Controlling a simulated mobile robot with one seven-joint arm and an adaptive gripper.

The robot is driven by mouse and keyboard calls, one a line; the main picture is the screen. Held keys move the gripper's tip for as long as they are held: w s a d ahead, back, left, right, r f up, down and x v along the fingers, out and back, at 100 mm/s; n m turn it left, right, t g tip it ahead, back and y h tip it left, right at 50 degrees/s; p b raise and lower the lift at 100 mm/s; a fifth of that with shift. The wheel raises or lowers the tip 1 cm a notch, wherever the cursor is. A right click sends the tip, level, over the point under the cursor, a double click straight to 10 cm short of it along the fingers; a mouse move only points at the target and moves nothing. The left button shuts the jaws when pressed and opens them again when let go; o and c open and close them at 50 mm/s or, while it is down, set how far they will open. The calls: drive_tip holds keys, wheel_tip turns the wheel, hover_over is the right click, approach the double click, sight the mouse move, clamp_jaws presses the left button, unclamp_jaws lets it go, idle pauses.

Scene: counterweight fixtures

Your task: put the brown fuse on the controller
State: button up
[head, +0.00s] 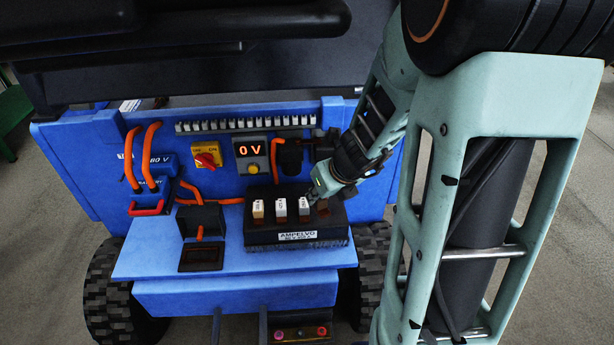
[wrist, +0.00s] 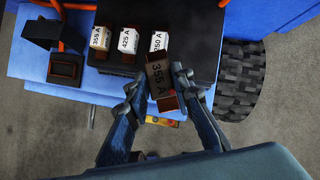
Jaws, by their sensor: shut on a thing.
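The brown fuse (wrist: 158,75), marked 355 A, is between the two fingers of my gripper (wrist: 157,84) in the wrist view. My gripper is shut on it. In the head view the brown fuse (head: 322,207) shows at the right end of the black AMPELVO box (head: 297,237), below my gripper (head: 320,187). I cannot tell whether its foot touches the box. A black unit with a raised cover (head: 202,221) and a dark framed recess (head: 201,257) stands to the left. No label names the controller, so I cannot tell which part it is.
A tan fuse (head: 258,211) and two white fuses (head: 281,209) (head: 304,208) stand on the box. The blue shelf (head: 145,246) has free room at left.

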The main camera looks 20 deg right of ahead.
drive_tip(key=w+d+f+b, duration=0.1)
drive_tip(key=w+f, duration=0.1)
drive_tip(key=w+d+f+b, duration=0.1)
drive_tip(key=w+d+f, duration=0.1)
drive_tip(key=f, duration=0.1)
drive_tip(key=w+d+f+b, duration=0.1)
drive_tip(key=w+d+f, duration=0.1)
drive_tip(key=shift+w+f, duration=0.15)
drive_tip(key=shift+w, duration=0.15)
drive_tip(key=shift+w+f+b, duration=0.1)
drive_tip(key=shift+f+b, duration=1)
drive_tip(key=shift+f, duration=0.45)
drive_tip(key=shift+f, duration=0.25)
drive_tip(key=o, duration=1)
drive_tip(key=shift+c, duration=0.2)
drive_tip(key=shift+r, duration=0.1)
